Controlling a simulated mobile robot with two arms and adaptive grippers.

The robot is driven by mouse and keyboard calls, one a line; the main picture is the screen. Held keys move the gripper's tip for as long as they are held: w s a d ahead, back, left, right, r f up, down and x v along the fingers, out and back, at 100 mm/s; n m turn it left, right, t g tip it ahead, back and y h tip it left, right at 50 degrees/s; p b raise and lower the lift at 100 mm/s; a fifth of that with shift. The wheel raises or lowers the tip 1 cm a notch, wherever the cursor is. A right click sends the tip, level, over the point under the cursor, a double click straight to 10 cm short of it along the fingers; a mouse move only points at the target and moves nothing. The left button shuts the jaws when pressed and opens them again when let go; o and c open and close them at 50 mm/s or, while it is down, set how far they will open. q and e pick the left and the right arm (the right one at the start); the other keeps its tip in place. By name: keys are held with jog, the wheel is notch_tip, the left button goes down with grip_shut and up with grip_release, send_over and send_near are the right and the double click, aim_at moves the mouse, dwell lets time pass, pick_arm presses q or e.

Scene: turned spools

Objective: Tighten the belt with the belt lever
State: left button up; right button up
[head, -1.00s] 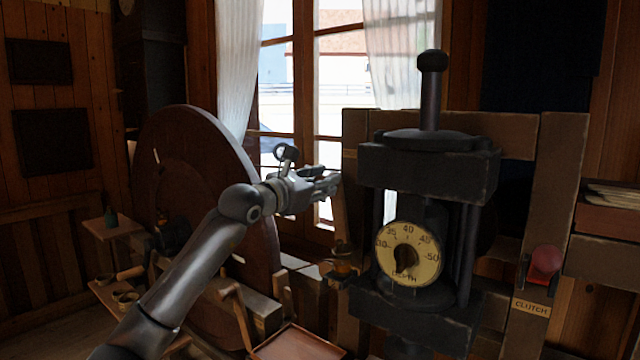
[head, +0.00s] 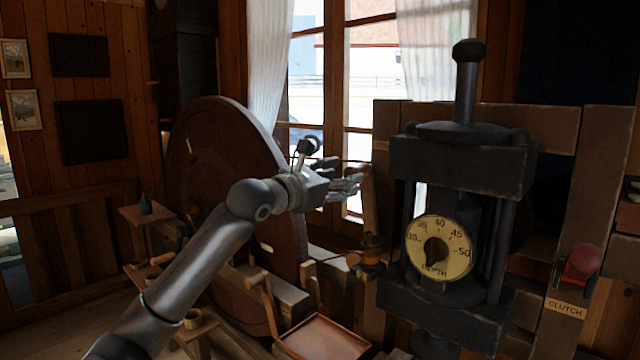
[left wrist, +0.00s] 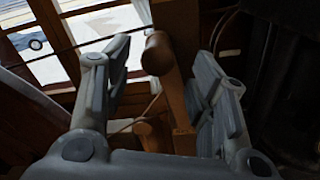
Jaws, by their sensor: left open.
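My left gripper (head: 350,182) is open and empty in the head view, in front of the window and left of the press. Just beyond its fingertips stands a wooden lever-like bar (head: 370,199), which looks like the belt lever. In the left wrist view a wooden bar with a rounded end (left wrist: 158,52) shows between the two spread fingers of the left gripper (left wrist: 162,62). I cannot tell whether a finger touches it. No belt can be made out clearly. My right gripper is not in view.
A dark press with a depth dial (head: 439,248) stands at the right. A red-knobbed clutch lever (head: 581,262) is farther right. A large round wheel (head: 215,150) stands behind my left arm. A shallow wooden tray (head: 322,338) lies low in front.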

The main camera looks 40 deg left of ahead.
pick_arm(q)
jog(key=s, duration=0.7)
jog(key=shift+s+a, duration=0.2)
jog(key=shift+a, duration=0.05)
dwell(0.5)
